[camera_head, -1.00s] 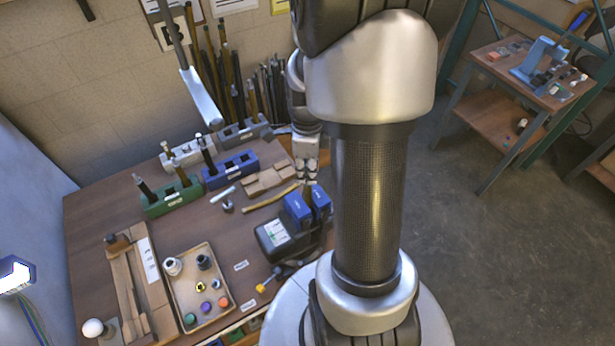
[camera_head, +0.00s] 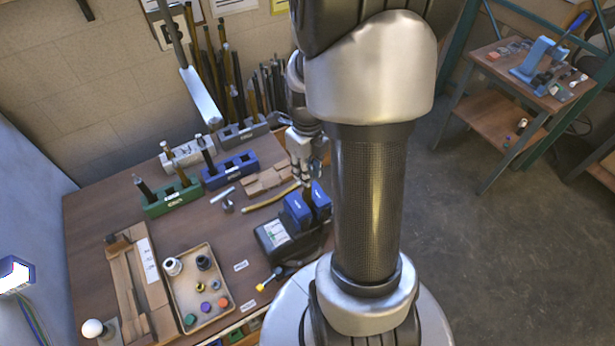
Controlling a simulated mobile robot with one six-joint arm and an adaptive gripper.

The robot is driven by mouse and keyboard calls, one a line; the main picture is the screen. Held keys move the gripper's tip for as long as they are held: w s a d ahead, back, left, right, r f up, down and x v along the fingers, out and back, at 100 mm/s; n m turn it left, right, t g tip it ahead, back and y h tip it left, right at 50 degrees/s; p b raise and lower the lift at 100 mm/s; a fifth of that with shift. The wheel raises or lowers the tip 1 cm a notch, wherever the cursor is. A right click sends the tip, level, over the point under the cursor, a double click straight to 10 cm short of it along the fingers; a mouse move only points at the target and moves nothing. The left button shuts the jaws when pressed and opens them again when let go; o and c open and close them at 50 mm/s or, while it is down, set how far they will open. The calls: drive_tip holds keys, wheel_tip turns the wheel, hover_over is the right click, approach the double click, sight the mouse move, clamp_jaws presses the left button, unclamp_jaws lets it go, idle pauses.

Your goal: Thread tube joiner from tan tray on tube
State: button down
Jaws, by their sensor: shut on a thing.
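The tan tray (camera_head: 172,302) lies on the bench at front left. It holds several small parts: a white ring-shaped part (camera_head: 173,266), a dark one (camera_head: 204,262), and coloured pieces in green, purple and orange. I cannot tell which of these are tube joiners. Upright tubes stand in a green block (camera_head: 160,205), a blue block (camera_head: 228,173) and a pale grey block (camera_head: 183,155); which one is the task's tube is unclear. My gripper (camera_head: 303,178) is at the back right of the bench, above the blue batteries, partly behind my arm. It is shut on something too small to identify.
A black charger (camera_head: 275,236) with blue batteries (camera_head: 300,208) stands below my gripper. Wooden blocks (camera_head: 268,180) and a yellowish strip (camera_head: 271,198) lie left of it. A long wooden fixture (camera_head: 135,285) is at far left. Bare bench shows between tray and blocks.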

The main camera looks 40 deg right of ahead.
drive_tip(key=shift+s+a+f, duration=0.15)
drive_tip(key=shift+s+f, duration=0.05)
drive_tip(key=shift+m, duration=1.5)
drive_tip(key=shift+m, duration=1.4)
drive_tip(key=c, duration=1.8)
unclamp_jaws()
drive_tip(key=shift+f, duration=0.1)
drive_tip(key=shift+o, duration=1.3)
drive_tip(key=shift+w, duration=0.15)
